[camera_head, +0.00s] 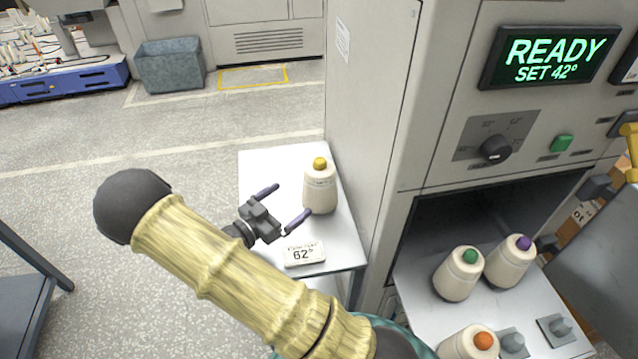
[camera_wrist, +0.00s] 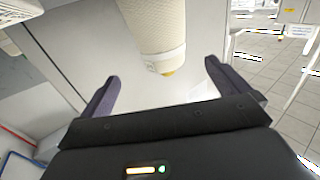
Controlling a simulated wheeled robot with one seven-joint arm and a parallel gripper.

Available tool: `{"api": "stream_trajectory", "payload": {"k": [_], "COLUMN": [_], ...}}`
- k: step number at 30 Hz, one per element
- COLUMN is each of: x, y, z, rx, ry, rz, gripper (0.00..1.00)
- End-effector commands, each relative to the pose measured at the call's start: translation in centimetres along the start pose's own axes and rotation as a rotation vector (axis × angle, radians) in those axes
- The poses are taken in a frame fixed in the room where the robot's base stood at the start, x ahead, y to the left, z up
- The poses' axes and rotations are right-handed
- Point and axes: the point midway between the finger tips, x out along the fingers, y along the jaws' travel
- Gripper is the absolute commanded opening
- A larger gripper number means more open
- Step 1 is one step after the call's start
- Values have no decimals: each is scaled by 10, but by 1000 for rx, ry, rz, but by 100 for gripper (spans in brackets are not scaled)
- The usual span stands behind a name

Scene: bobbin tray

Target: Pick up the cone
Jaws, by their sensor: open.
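A cream yarn cone (camera_head: 320,187) with a yellow tip stands upright on a small white side table (camera_head: 262,165). My gripper (camera_head: 281,206) is open and empty, its two dark fingers apart and pointing toward the cone from the left. The cone looks free of the fingers.
A machine with a READY, SET 42° display (camera_head: 555,58) stands close on the right. Its pulled-out tray (camera_head: 425,277) bears cones with green (camera_head: 458,275), purple (camera_head: 508,262) and orange (camera_head: 470,345) tips, plus bare grey holders (camera_head: 555,328).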

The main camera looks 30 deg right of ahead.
Motion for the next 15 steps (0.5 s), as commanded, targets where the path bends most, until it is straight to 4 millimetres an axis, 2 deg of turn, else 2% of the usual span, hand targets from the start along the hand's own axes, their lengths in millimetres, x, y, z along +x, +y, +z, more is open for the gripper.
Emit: {"api": "stream_trajectory", "payload": {"k": [9,15], "x": [57,73], "y": [0,0], "z": [-2,0], "rx": [0,0], "ry": [2,0], "rz": [2,-1], "gripper": [100,100]}}
